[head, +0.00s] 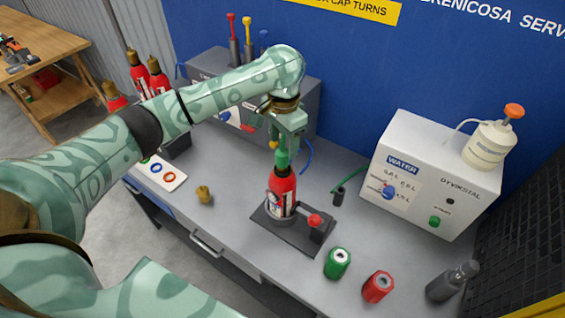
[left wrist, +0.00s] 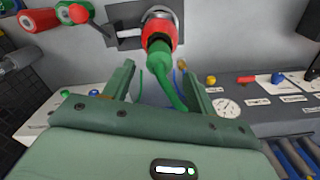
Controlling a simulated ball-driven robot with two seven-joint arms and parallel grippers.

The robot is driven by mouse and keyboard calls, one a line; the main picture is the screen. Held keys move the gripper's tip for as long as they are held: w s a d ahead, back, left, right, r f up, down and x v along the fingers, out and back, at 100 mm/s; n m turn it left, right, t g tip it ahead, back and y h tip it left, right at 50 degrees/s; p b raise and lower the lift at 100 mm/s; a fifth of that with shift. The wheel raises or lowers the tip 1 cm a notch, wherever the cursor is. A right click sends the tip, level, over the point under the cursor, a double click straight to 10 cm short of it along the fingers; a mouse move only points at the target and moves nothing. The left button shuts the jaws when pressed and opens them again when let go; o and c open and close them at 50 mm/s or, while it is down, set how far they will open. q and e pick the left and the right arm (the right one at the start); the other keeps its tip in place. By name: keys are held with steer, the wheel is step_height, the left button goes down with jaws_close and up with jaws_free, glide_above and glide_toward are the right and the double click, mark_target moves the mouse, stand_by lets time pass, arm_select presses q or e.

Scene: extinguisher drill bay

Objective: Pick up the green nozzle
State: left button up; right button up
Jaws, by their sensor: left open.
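The green nozzle (head: 282,160) sits on top of a red extinguisher (head: 282,190), which stands upright on a dark base plate (head: 270,219) on the grey bench. My left gripper (head: 284,141) is over the extinguisher's top, pointing down. In the left wrist view the green nozzle (left wrist: 160,62) lies between the two spread fingers of my left gripper (left wrist: 158,70), with visible gaps on both sides. Its narrow spout runs back toward the palm. The red extinguisher (left wrist: 157,20) shows behind it. My right gripper is in neither view.
A red knob (head: 314,220) rises beside the extinguisher. A brass piece (head: 204,195), green roll (head: 337,263), red roll (head: 378,287) and dark bottle (head: 453,281) are on the bench. A white water box (head: 405,205) stands right; several red extinguishers (head: 139,78) stand at the left.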

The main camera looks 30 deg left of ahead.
mark_target(282, 150)
arm_select(q)
steer(key=f, duration=0.1)
steer(key=f+b, duration=0.1)
steer(key=f, duration=0.1)
steer(key=f+b, duration=0.1)
steer(key=f, duration=0.1)
steer(key=shift+s+f, duration=0.2)
steer(key=shift+s, duration=0.05)
steer(key=shift+r, duration=0.1)
steer(key=c, duration=1.1)
